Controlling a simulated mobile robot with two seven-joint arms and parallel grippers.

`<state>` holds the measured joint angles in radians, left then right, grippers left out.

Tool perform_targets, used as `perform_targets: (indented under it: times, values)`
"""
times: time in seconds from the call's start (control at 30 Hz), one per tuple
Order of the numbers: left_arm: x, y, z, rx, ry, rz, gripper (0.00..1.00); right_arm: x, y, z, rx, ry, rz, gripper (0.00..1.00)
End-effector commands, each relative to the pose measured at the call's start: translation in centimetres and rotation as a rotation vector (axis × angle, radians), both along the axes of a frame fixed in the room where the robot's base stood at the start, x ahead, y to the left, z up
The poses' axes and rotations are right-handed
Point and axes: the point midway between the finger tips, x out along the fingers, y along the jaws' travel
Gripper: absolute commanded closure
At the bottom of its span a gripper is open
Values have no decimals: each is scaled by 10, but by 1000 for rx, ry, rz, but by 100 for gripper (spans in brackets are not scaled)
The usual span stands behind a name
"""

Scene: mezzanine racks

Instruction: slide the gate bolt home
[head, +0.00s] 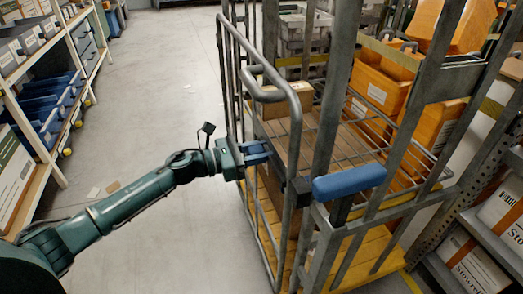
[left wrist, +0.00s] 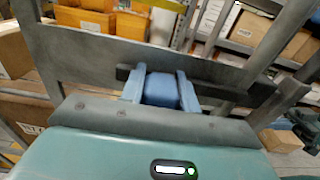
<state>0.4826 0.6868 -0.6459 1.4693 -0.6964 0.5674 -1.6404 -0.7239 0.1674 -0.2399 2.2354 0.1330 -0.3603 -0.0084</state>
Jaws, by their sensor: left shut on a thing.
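My left gripper (head: 258,152) reaches in from the left to the upright bars of a grey cage gate (head: 292,140). In the left wrist view its two blue fingers (left wrist: 160,92) are shut on a blue knob (left wrist: 162,88), one finger on each side. The knob sits on a dark flat bolt bar (left wrist: 225,78) that runs across the gate's grey frame. In the head view the fingers and frame hide the knob. A dark block (head: 299,187) sits on the corner post to the right of the gripper. I cannot tell how the bolt's end meets it. My right gripper is not in view.
A blue grip (head: 349,181) stands out at the cage's near corner. The cage holds cardboard boxes (head: 288,100) and has a yellow base (head: 345,262). Orange bins (head: 380,85) stand behind it. Shelves (head: 45,95) line the left, with open floor (head: 160,95) between.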

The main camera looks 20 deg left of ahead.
Motion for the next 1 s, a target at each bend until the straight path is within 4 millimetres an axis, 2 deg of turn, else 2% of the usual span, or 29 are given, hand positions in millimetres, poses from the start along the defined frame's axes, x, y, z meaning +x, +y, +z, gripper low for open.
perform_targets:
  times: [0.13, 0.3, 0.6, 0.63, 0.87, 1.0]
  values:
    - [-18, -12, 0, 1, 4, -3, 100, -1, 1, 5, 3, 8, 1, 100]
    - [-36, -24, 0, 1, 3, -2, 100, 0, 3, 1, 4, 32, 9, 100]
    - [-38, -26, -2, 0, 4, -6, 100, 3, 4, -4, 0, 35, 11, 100]
    - [-38, -27, -2, 0, 4, -6, 67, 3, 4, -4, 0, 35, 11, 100]
    - [-38, -26, -2, 0, 4, -4, 48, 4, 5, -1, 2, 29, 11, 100]
    - [-37, -25, -1, 0, 2, -2, 47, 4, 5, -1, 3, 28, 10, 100]
